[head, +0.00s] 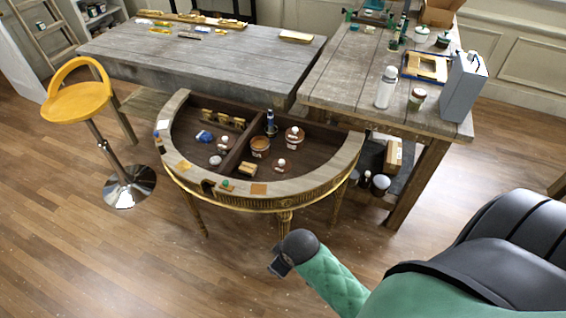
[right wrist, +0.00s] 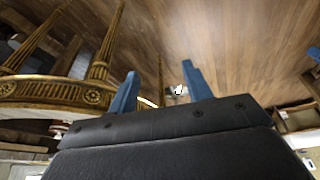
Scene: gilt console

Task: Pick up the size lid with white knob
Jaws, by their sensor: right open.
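The half-round gilt console (head: 300,184) stands in the middle of the head view, its dark recess split by a divider. In the right compartment are a brown pot with a white-topped lid (head: 294,133), another brown pot (head: 260,146) and a small item with a white knob (head: 280,163). In the left compartment is a small white-topped item (head: 215,160). They are too small to tell which is the size lid. My right gripper (head: 277,266) is in front of the console, apart from it. In the right wrist view its blue fingers (right wrist: 158,80) are open and empty. My left gripper is out of view.
A grey wooden table (head: 200,60) stands behind, and a workbench (head: 340,85) with a white bottle (head: 386,87) and a grey canister (head: 462,88) is at right. A yellow stool (head: 78,102) is at left. The front floor is clear.

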